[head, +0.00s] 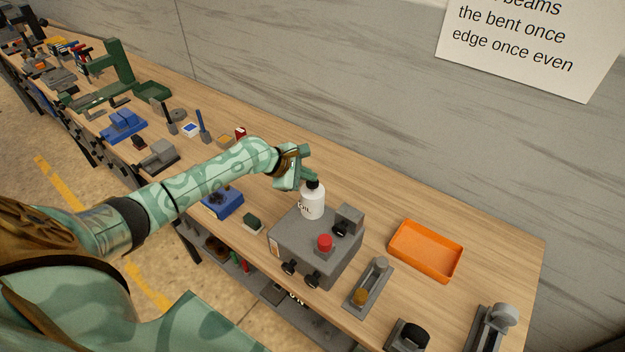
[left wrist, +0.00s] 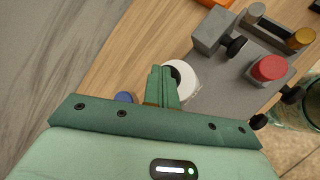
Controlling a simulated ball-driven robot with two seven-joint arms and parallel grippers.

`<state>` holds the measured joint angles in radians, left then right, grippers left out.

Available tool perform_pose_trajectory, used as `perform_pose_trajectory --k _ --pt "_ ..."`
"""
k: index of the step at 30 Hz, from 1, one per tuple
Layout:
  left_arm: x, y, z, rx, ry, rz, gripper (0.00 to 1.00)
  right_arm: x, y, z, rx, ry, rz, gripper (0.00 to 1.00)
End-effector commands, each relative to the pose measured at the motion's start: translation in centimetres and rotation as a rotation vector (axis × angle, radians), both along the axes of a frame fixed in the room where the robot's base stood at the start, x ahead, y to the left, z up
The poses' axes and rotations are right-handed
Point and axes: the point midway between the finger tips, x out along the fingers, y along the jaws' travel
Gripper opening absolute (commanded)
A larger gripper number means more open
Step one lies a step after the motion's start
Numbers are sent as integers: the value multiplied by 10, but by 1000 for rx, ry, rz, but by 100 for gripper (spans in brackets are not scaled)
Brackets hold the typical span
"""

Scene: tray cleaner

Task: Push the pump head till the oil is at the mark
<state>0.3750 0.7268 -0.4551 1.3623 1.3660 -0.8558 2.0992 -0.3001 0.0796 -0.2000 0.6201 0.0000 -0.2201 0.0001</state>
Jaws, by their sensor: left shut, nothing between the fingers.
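The white oil bottle (head: 312,204), with dark lettering on its side, stands upright at the grey machine block (head: 300,245). Its black pump head (head: 314,186) is on top. My left gripper (head: 309,177) is shut and empty, with its green fingers right at the pump head from above; I cannot tell whether they touch it. In the left wrist view the shut fingers (left wrist: 162,88) partly cover the black pump head (left wrist: 174,74), and the white bottle (left wrist: 186,82) shows beside them. No oil level or mark can be made out. My right gripper is not in view.
The block carries a red button (head: 324,242) and dark knobs. An orange tray (head: 425,251) lies to the right, and a grey fixture (head: 368,285) stands in front of it. Blue and green tools crowd the bench to the left. Bare wood lies behind the bottle.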

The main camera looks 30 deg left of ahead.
Motion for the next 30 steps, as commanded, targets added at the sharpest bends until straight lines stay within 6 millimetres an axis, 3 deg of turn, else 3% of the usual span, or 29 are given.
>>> perform_pose_trajectory --k 30 --pt "-1 0 -9 1 4 -1 0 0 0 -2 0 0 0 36"
